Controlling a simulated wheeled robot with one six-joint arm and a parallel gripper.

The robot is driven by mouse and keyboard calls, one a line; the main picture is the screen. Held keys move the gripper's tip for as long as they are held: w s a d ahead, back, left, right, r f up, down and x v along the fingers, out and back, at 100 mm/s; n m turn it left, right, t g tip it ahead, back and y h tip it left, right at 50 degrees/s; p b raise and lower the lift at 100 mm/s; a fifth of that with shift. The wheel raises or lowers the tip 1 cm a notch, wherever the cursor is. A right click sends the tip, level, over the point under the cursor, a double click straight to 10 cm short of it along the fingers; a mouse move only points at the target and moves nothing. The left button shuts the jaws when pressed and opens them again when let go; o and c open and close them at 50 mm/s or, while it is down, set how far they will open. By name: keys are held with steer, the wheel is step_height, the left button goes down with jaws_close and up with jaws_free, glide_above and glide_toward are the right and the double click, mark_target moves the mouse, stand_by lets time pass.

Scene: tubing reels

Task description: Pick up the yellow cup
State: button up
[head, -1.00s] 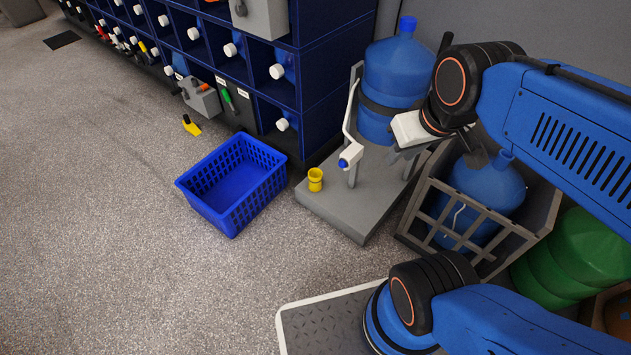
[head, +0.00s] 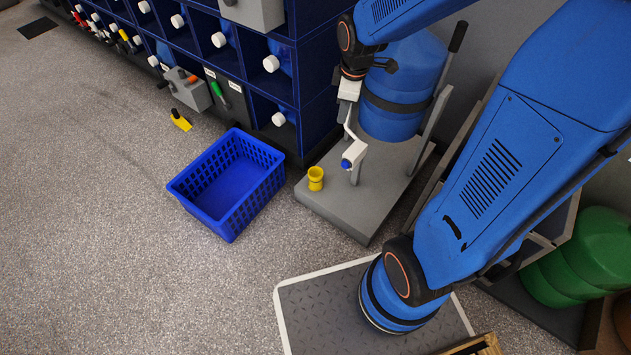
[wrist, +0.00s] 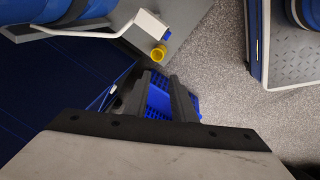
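The yellow cup (head: 316,178) stands upright on the left corner of the grey platform (head: 370,205), just left of the white tap (head: 354,154). In the wrist view the cup (wrist: 158,53) shows above the fingertips, near the end of the tap (wrist: 150,22). My gripper (wrist: 158,82) is open, with two dark fingers apart and nothing between them. In the head view my gripper (head: 349,90) is above and behind the cup, in front of the water bottle; its fingers are hard to make out there.
A blue basket (head: 195,202) is on the floor left of the platform. A large blue bottle (head: 405,90) stands on a frame behind the tap. Blue shelving (head: 310,110) rises behind at the left. Speckled floor (head: 110,260) in front is clear.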

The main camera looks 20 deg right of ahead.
steer(key=w+a+f+n+g, duration=0.15)
steer(key=w+f+n, duration=0.55)
steer(key=f, duration=0.7)
steer(key=n, duration=0.5)
glide_above(320, 187)
step_height(320, 187, down, 17)
steer(key=shift+n+g, duration=0.3)
steer(key=shift+g, duration=0.15)
steer(key=f, duration=1.2)
steer(key=shift+w+a+f, duration=0.1)
steer(key=shift+w+f, duration=0.15)
steer(key=shift+s+d+f, duration=0.1)
steer(key=shift+f, duration=1.2)
steer(key=shift+s+d+f, duration=0.1)
steer(key=shift+f, duration=1.2)
steer(key=shift+c, duration=0.2)
jaws_close()
